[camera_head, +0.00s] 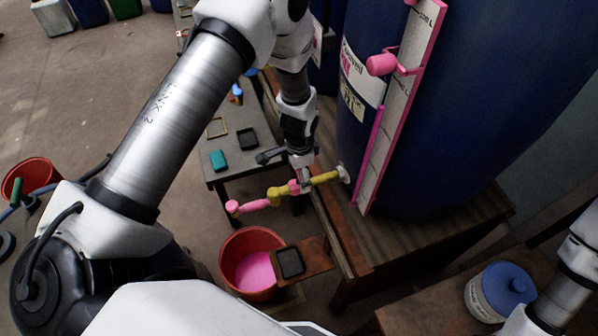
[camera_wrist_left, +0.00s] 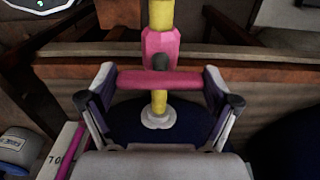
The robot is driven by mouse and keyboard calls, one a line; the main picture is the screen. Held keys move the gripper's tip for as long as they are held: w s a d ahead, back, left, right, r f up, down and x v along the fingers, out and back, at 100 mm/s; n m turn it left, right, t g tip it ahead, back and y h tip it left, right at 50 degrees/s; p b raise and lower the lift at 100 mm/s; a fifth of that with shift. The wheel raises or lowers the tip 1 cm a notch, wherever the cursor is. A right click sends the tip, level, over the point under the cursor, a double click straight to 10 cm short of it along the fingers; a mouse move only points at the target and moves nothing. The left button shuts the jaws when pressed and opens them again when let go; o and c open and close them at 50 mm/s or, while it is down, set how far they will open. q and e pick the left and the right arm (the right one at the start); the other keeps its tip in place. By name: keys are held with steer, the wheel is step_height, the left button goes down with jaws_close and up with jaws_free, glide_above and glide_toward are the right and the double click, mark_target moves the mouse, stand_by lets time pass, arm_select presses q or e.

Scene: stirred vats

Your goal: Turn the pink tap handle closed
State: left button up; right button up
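The tap sticks out from the blue vat (camera_head: 470,110) on a yellow pipe (camera_head: 325,178), with a pink valve body (camera_wrist_left: 160,47) and a pink spout end (camera_head: 235,207). The pink tap handle (camera_wrist_left: 160,80) lies crosswise to the yellow pipe in the left wrist view. My left gripper (camera_head: 302,184) is at the valve. In the wrist view its fingers (camera_wrist_left: 160,82) are wide apart, one at each end of the handle, with little or no gap. The gripper hides much of the handle in the head view. My right gripper is out of view.
A red bucket (camera_head: 226,250) with pink liquid stands below the spout; I see no stream. A small dark square tray (camera_head: 290,262) is beside it. A low table (camera_head: 228,176) stands behind the tap. The vat rests on a wooden stand (camera_head: 440,232). A blue-lidded tub (camera_head: 490,290) is lower right.

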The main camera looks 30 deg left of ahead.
arm_select(q)
steer(key=shift+o, duration=0.2)
step_height(320, 180, up, 12)
stand_by(0.4)
steer(key=shift+f, duration=0.1)
